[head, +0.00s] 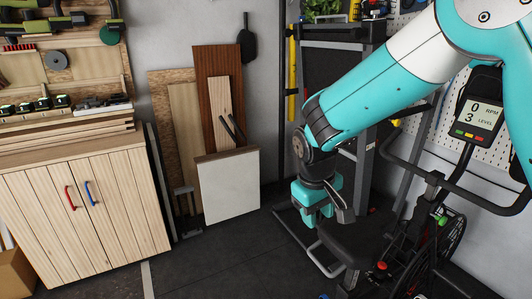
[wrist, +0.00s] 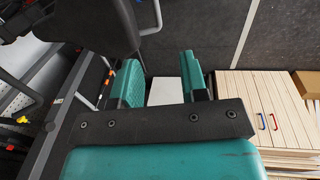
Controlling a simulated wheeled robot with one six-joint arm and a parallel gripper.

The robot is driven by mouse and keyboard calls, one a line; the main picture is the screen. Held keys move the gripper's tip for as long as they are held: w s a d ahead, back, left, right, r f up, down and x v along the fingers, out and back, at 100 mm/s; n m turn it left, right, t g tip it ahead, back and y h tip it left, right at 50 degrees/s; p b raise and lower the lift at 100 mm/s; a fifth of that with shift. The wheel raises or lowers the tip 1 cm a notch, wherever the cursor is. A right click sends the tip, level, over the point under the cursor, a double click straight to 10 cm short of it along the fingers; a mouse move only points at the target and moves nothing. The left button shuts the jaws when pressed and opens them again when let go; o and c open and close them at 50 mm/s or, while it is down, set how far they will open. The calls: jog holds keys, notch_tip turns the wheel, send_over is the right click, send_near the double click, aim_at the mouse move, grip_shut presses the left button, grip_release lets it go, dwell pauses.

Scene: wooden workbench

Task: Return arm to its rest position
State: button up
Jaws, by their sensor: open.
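My gripper (head: 328,208) hangs at the end of my teal and white arm on the right side of the head view. It is in front of the exercise bike and the dark rack, pointing down. In the wrist view the two teal fingers of my gripper (wrist: 162,78) stand apart with nothing held between them. A pale panel shows in the gap, farther off. The fingertips are partly hard to make out against the dark bike in the head view.
An exercise bike (head: 459,207) stands close to my gripper, beside a dark rack (head: 335,75). Wooden boards and a white panel (head: 229,186) lean on the wall. A wooden cabinet (head: 115,215) is at left, also in the wrist view (wrist: 250,105). The floor (head: 215,262) between is clear.

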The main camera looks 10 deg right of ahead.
jog(key=s+r+n+y, duration=0.1)
jog(key=s+r+y, duration=0.2)
jog(key=s, duration=0.9)
jog(key=s+a+r+n+y, duration=0.1)
jog(key=s+r+y, duration=0.1)
jog(key=s+r, duration=0.6)
jog(key=s, duration=0.4)
jog(key=shift+s+a+r+g+y, duration=0.15)
jog(key=shift+a+g+y, duration=0.05)
jog(key=shift+g+y, duration=0.2)
dwell(0.4)
